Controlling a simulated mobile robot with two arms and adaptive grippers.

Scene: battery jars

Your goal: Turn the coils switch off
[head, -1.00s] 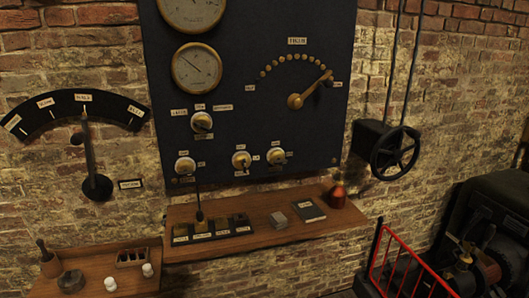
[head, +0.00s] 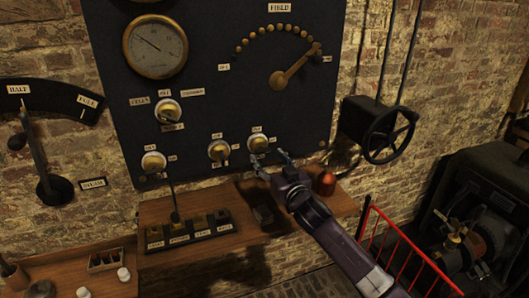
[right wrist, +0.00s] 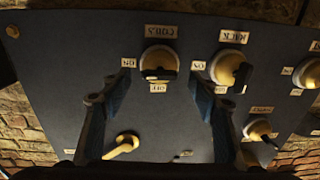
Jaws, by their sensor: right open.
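The coils switch (head: 258,143) is a pale round knob with a dark handle, rightmost in the lower row on the dark panel (head: 205,90). In the right wrist view, which is upside down, the same coils switch (right wrist: 158,62) sits under a COILS label, with ON at its left and OFF below it. Its dark handle lies roughly level across the knob; I cannot tell surely which mark it points to. My right gripper (head: 269,160) is open just in front of the switch. In the right wrist view the open gripper's fingers (right wrist: 152,88) stand either side of the switch, apparently not touching.
The rack switch (head: 219,150) is close beside it on the left. The field lever (head: 295,66) is above. A handwheel (head: 388,136) and red railing (head: 405,250) stand right.

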